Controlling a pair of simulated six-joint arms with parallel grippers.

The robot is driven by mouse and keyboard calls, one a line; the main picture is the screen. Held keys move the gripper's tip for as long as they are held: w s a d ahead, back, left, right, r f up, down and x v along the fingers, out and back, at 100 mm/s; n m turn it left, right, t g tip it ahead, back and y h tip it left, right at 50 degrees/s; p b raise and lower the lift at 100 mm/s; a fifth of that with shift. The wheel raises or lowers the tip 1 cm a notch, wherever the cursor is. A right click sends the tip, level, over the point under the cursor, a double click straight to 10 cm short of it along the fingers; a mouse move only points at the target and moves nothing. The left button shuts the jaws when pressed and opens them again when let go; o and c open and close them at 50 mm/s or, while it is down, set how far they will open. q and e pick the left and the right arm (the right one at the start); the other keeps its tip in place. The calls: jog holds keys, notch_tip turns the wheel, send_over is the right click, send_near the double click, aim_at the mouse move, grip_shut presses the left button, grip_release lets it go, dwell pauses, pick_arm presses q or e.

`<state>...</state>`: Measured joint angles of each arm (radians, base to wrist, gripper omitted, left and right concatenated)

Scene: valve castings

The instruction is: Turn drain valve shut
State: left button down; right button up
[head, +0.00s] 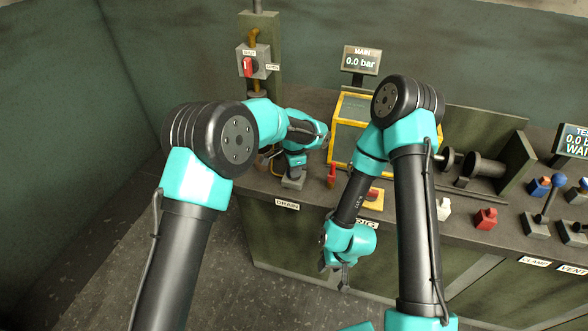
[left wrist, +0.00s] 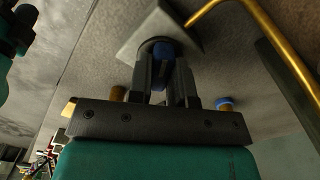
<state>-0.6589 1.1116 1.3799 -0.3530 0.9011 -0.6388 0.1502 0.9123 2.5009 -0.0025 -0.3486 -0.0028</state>
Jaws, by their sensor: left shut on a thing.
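The drain valve has a grey base block (head: 292,183) on the bench above the DRAIN label (head: 287,204). In the left wrist view a blue handle (left wrist: 163,51) stands on that grey base (left wrist: 138,35). My left gripper (head: 294,172) is shut on the blue handle, with one finger on each side; its fingers also show in the left wrist view (left wrist: 162,75). The handle's direction is mostly hidden by the fingers. My right gripper (head: 336,277) hangs in front of the bench, its fingers apart and empty.
A brass pipe (left wrist: 285,65) passes close to the valve. The MAIN display (head: 361,60) reads 0.0 bar. A wall switch (head: 250,66) is at the back left.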

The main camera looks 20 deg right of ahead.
pick_arm(q)
jog(key=n, duration=0.5)
jog(key=shift+n, duration=0.3)
jog(key=n, duration=0.5)
jog(key=shift+n, duration=0.4)
jog(key=c, duration=1)
grip_release()
jog(key=shift+c, duration=0.2)
jog(key=shift+r, duration=0.15)
notch_tip(320, 180, up, 17)
